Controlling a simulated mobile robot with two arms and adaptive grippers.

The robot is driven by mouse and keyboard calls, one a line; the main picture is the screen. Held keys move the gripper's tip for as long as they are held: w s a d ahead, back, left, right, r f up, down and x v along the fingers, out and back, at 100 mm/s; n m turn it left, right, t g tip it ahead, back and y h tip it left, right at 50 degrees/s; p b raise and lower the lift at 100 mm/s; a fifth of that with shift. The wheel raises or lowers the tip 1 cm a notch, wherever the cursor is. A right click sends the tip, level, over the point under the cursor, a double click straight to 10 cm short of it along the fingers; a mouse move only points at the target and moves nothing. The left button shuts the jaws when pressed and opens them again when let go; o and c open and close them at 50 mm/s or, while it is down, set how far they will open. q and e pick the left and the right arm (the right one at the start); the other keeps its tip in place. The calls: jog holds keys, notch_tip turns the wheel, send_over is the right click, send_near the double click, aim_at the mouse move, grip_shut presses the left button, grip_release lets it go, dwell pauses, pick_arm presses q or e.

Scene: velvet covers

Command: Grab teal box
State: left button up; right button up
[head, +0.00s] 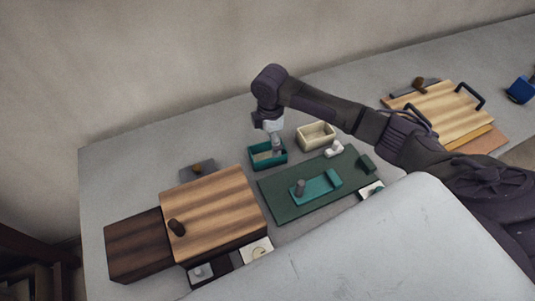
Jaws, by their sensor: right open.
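The teal box (256,164) is a small open-topped box on the grey table, left of the middle of the head view. My right gripper (277,152) reaches down over it from above, with its fingers at or inside the right part of the box opening. The gripper is open; I cannot tell whether a finger touches a wall. The gripper hides part of the box's back rim and inside. My left gripper is not in view.
A cream box (316,141) and a small white object (334,149) stand to the right. A dark green mat (280,207) with a teal tray (325,188) lies in front. A striped wooden board (215,210) is front left; another board (450,110) is far right.

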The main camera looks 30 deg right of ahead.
aim_at(268, 151)
jog(key=shift+f, duration=0.65)
jog(key=f, duration=0.3)
jog(key=f+p, duration=0.1)
jog(key=shift+w+a+f, duration=0.1)
jog(key=shift+a+f, duration=0.05)
jog(key=shift+a, duration=0.15)
jog(key=shift+f, duration=0.15)
jog(key=shift+c, duration=1)
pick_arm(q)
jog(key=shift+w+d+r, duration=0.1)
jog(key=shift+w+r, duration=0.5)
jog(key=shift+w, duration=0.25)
pick_arm(e)
jog(key=c, duration=1.1)
